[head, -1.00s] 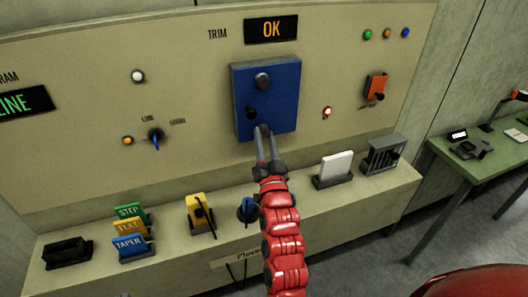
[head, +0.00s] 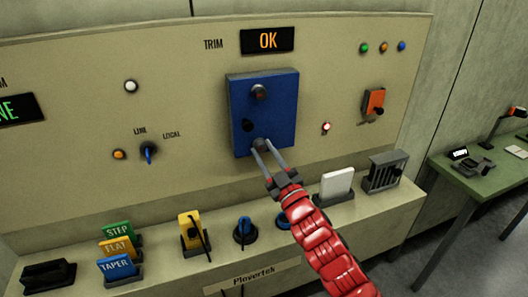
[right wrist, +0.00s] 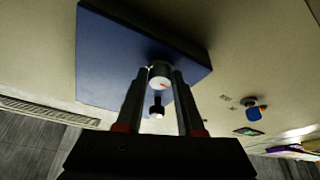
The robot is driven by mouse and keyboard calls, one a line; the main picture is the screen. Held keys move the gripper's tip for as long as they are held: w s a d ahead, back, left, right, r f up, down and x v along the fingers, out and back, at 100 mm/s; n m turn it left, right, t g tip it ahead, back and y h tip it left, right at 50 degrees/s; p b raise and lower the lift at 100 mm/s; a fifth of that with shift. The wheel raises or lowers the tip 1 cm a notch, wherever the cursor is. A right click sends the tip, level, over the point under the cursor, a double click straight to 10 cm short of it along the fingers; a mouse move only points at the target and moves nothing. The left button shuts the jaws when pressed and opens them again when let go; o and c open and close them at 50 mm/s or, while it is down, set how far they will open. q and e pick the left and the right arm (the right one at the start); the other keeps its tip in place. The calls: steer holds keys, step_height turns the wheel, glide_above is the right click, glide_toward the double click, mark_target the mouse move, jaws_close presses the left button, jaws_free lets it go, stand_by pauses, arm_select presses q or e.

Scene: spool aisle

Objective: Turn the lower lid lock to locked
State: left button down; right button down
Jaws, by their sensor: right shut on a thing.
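A blue lid (head: 279,108) sits on the beige panel; it also shows in the right wrist view (right wrist: 120,60). My right gripper (head: 261,149) is shut on this lock. In the right wrist view the lock's pale round face (right wrist: 159,75) with a red mark sits between the fingertips (right wrist: 160,78). I cannot read which position it is in. My left gripper is not in view.
The ledge below holds a yellow device (head: 192,232), blue knobs (head: 243,229), a white card (head: 337,184) and a grey slotted rack (head: 384,171).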

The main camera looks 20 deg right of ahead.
steer(key=shift+n+g+y+p, duration=0.3)
steer(key=shift+n+y+p, duration=0.15)
steer(key=shift+n, duration=0.75)
steer(key=c, duration=0.5)
jaws_free()
steer(key=shift+s, duration=0.1)
